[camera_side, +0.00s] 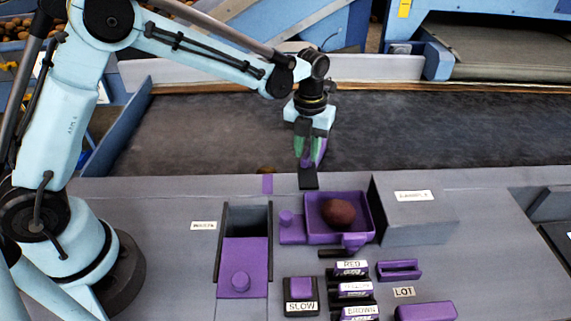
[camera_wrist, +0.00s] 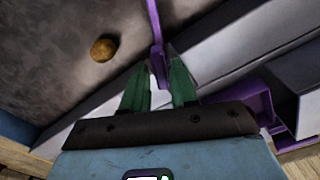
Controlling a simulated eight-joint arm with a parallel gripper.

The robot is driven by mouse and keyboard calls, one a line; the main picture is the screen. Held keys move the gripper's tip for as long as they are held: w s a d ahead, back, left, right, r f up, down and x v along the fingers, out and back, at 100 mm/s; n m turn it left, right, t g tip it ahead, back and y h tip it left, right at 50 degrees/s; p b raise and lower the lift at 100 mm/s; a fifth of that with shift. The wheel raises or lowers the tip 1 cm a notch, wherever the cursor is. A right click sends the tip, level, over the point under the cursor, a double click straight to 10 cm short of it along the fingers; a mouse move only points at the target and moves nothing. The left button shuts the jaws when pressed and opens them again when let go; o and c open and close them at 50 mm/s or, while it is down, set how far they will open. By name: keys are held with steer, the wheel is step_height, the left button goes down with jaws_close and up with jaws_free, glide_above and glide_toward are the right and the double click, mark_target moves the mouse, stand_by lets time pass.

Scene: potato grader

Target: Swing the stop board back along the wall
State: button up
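The stop board is a narrow purple piece, seen nearly edge-on in the wrist view (camera_wrist: 156,30). It runs from between my fingers up to the top edge of that view, over the dark belt. In the side view a purple part of it (camera_side: 321,150) shows beside my green fingers. My gripper (camera_side: 308,163) points down at the belt side of the near wall (camera_side: 225,183). In the wrist view my gripper (camera_wrist: 160,68) has its fingers apart, with the purple piece between them. Whether a finger touches it is unclear.
A potato (camera_wrist: 103,49) lies on the belt (camera_wrist: 50,70), left of the board in the wrist view. A purple tray (camera_side: 312,235) holding a dark potato (camera_side: 338,212) stands close to the wall. A grey box (camera_side: 415,218) stands right of it. The belt behind is mostly clear.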

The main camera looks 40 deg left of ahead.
steer(key=shift+r, duration=2.25)
